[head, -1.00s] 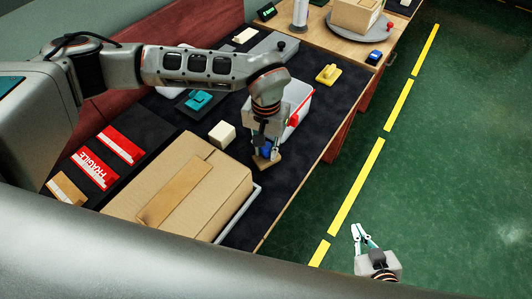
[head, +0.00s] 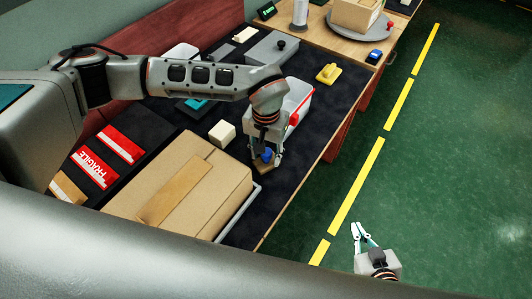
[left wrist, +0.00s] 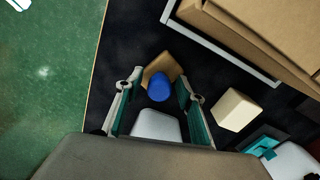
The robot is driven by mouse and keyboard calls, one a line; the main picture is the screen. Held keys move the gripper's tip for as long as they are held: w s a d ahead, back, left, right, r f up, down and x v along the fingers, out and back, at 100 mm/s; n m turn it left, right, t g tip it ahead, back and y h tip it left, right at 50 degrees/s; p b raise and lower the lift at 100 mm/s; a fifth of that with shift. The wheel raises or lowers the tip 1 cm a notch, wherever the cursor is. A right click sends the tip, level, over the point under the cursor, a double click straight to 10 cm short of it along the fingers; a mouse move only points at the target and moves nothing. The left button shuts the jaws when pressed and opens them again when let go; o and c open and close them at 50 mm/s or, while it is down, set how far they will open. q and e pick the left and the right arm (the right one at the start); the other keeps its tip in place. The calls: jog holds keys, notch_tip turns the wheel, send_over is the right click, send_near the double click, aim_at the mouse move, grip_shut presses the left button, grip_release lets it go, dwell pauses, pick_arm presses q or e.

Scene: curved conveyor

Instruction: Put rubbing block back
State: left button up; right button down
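The rubbing block, a small wooden base (left wrist: 157,67) with a round blue knob (left wrist: 159,88), is on or just above the dark bench mat, right of the cardboard box. In the head view its blue knob (head: 266,155) shows below my left gripper (head: 265,160). In the left wrist view my left gripper (left wrist: 158,97) is open, one finger on each side of the knob, with gaps visible. Whether the base touches the mat is hard to tell. My right gripper (head: 362,233) is open and empty over the green floor.
A large cardboard box (head: 225,175) in a light tray stands left of the block. A cream block (head: 222,133) is close by. A white bin (head: 297,100) with a red edge stands behind my gripper. A yellow-handled tool (head: 328,73) lies farther back. Dark mat is free toward the front.

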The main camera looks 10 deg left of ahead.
pick_arm(q)
notch_tip(320, 180, up, 12)
jog(key=shift+r+b, duration=0.15)
jog(key=shift+b, duration=0.3)
dwell(0.5)
